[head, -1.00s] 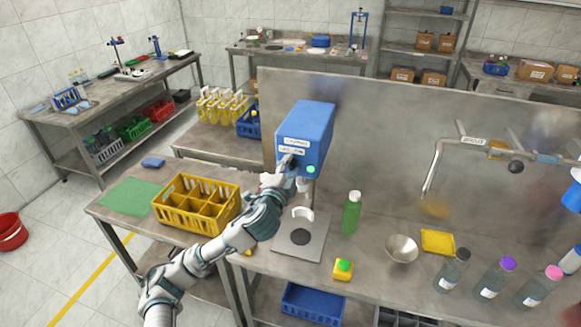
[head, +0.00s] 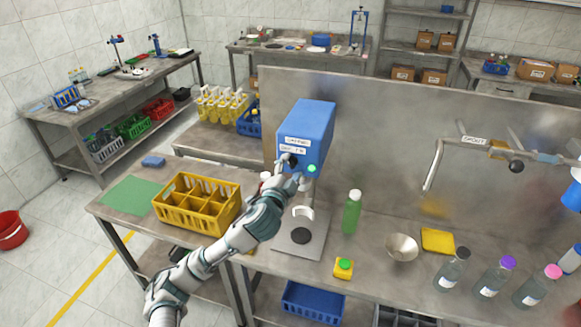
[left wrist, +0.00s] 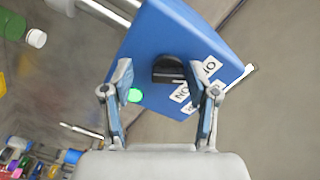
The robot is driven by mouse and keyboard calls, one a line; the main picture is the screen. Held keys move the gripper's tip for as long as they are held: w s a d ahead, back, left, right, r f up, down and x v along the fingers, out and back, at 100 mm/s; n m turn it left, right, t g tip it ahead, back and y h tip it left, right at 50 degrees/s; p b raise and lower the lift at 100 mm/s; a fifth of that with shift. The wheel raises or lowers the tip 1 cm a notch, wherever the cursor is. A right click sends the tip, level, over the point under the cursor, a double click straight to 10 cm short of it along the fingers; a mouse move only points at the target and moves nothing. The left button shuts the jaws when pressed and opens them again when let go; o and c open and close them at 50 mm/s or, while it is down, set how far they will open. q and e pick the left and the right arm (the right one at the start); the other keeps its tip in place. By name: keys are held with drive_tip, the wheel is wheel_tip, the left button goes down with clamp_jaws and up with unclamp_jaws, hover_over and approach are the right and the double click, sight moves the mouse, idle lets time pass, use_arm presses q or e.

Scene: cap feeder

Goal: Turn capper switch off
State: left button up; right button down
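The capper is a blue box (head: 306,128) on a stand at the back of the steel bench. Its front has white labels, a green lit lamp (head: 311,168) and a black rotary switch, which shows clearly in the left wrist view (left wrist: 168,70). The lamp also glows there (left wrist: 135,95). My left gripper (head: 288,168) is at the front of the box, by the switch. In the left wrist view its two fingers (left wrist: 160,85) are spread, with the switch between and slightly beyond the tips; contact cannot be told. My right gripper is out of view.
Below the capper is a plate with a black disc (head: 301,236). A green bottle (head: 352,212) stands right of it. A yellow crate (head: 198,204) is at the left; a metal bowl (head: 402,248) and several bottles are at the right. A steel panel (head: 400,150) stands behind.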

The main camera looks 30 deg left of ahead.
use_arm(q)
drive_tip(key=v, duration=0.7)
drive_tip(key=shift+s, duration=0.2)
drive_tip(key=shift+a, duration=0.15)
